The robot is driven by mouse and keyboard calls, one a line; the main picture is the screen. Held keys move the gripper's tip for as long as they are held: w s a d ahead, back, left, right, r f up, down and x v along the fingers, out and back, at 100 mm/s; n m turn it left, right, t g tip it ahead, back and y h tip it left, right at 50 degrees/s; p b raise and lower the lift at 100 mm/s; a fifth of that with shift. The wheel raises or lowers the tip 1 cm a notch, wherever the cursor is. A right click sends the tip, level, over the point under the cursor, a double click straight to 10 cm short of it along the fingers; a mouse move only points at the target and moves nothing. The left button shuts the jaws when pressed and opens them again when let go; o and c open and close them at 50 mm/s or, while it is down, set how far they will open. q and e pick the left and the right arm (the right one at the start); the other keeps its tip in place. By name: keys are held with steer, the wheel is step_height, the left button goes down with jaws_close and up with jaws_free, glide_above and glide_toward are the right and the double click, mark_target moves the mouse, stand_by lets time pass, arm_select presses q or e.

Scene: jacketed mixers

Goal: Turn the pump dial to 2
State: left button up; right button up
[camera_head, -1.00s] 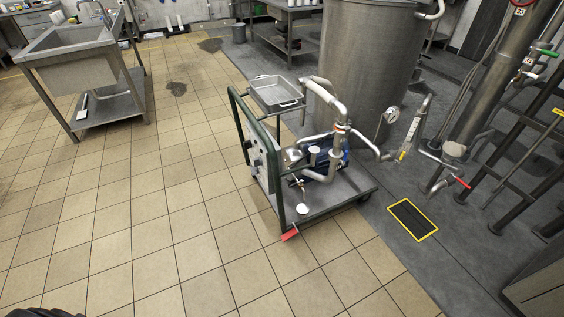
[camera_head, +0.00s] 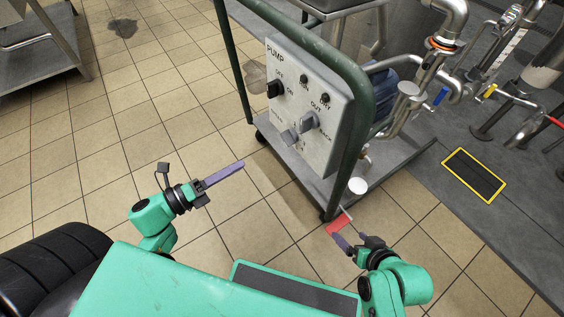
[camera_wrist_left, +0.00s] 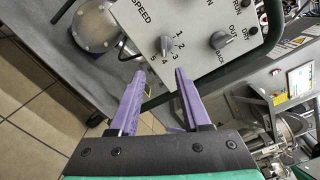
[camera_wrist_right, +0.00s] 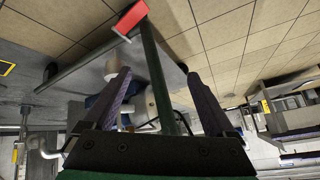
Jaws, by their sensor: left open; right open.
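The pump panel (camera_head: 335,112) is a light box on the green-framed cart. Its grey speed dial (camera_head: 289,137) is low on the face. In the left wrist view the speed dial (camera_wrist_left: 166,45) has numbers 1 to 5 around it; its bar looks turned toward 4, but the mark is too small to be sure. My left gripper (camera_head: 241,165) is open and empty, in front of the panel and apart from it, with the dial beyond its fingertips. My right gripper (camera_head: 352,240) is open and empty, low near the cart's front corner.
An out/back knob (camera_head: 309,122) sits right beside the speed dial, and a black off/on knob (camera_head: 275,89) is above. The green cart handle (camera_head: 362,120) frames the panel.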

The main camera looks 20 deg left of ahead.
mark_target(284, 140)
arm_select(q)
steer(key=shift+m, duration=0.3)
steer(key=x, duration=0.9)
steer(key=b+x, duration=0.1)
steer(key=x, duration=0.4)
steer(key=shift+w+d+r, duration=0.2)
steer(key=shift+d+r, duration=0.1)
arm_select(e)
steer(key=a, duration=0.1)
steer(key=a+t+y, duration=0.1)
steer(key=w+a+t, duration=0.1)
steer(key=shift+a+f+y, duration=0.3)
steer(key=shift+a+f, duration=0.05)
arm_select(q)
steer(key=shift+c, duration=0.3)
jaws_close()
